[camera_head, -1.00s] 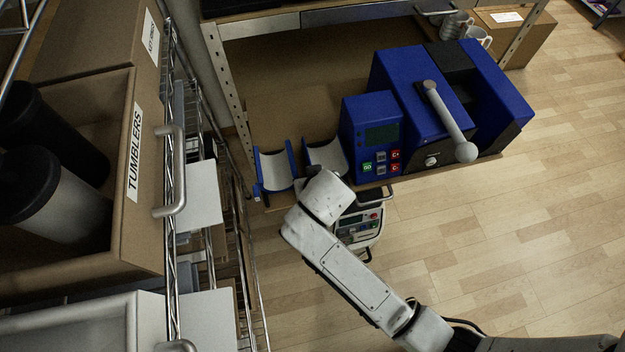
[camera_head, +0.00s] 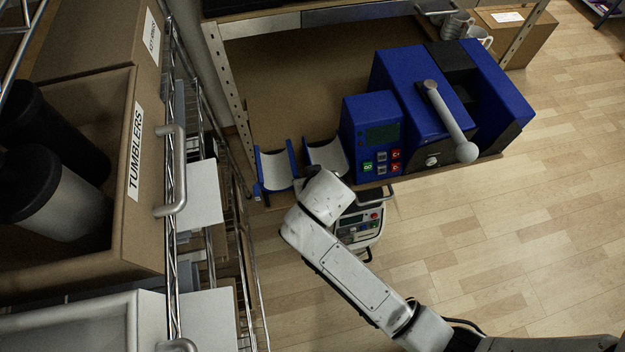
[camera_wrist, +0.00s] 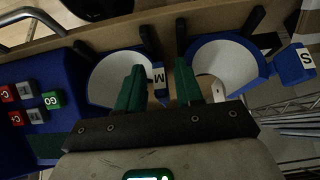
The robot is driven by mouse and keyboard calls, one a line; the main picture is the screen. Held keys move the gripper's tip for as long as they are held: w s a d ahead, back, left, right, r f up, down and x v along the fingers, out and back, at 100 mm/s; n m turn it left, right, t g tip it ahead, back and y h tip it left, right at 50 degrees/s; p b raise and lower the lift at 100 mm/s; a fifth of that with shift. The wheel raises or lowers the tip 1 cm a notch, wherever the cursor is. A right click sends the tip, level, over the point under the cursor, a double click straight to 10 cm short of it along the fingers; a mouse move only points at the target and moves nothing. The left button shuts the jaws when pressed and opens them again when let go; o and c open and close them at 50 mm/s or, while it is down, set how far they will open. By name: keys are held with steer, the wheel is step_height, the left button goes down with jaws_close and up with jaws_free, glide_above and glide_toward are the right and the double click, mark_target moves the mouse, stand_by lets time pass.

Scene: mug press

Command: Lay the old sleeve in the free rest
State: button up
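Two blue rests with pale curved troughs stand side by side at the shelf edge. The rest tagged S shows on the left in the head view (camera_head: 275,168) and on the right in the wrist view (camera_wrist: 228,64). The rest tagged M is beside the blue control box in the head view (camera_head: 326,155) and on the left in the wrist view (camera_wrist: 115,75). My gripper (camera_wrist: 160,85) has its green fingers apart, over the area between the two rests. I see nothing clearly held between them. I cannot make out a separate sleeve in either trough. My wrist hides the gripper in the head view.
The control box (camera_head: 371,135) and the blue press with its grey lever (camera_head: 450,120) stand right of the rests. A wire rack with a tumbler box (camera_head: 125,170) is at left. Mugs (camera_head: 457,25) stand at the back right. Shelf space behind the rests is clear.

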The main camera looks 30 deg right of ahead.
steer(key=shift+a, duration=0.35)
steer(key=shift+o, duration=1.2)
steer(key=shift+r+p, duration=0.6)
steer(key=shift+p, duration=0.05)
steer(key=o, duration=0.7)
steer(key=shift+r+p, duration=0.85)
steer(key=shift+p, duration=0.1)
steer(key=shift+o, duration=0.2)
steer(key=shift+d+r+p, duration=0.15)
steer(key=shift+r+p, duration=1.05)
steer(key=shift+r, duration=0.1)
steer(key=shift+d+r+p, duration=0.15)
steer(key=shift+r+p, duration=1)
steer(key=shift+r, duration=0.1)
steer(key=s+d+n+g+y, duration=0.1)
steer(key=s+d, duration=0.3)
steer(key=s, duration=0.7)
steer(key=s+d+r+n+g+y, duration=0.1)
steer(key=s+d+g, duration=0.2)
steer(key=s, duration=0.9)
steer(key=shift+d+n+g+b, duration=0.4)
steer(key=shift+g+b, duration=0.05)
steer(key=shift+g, duration=0.25)
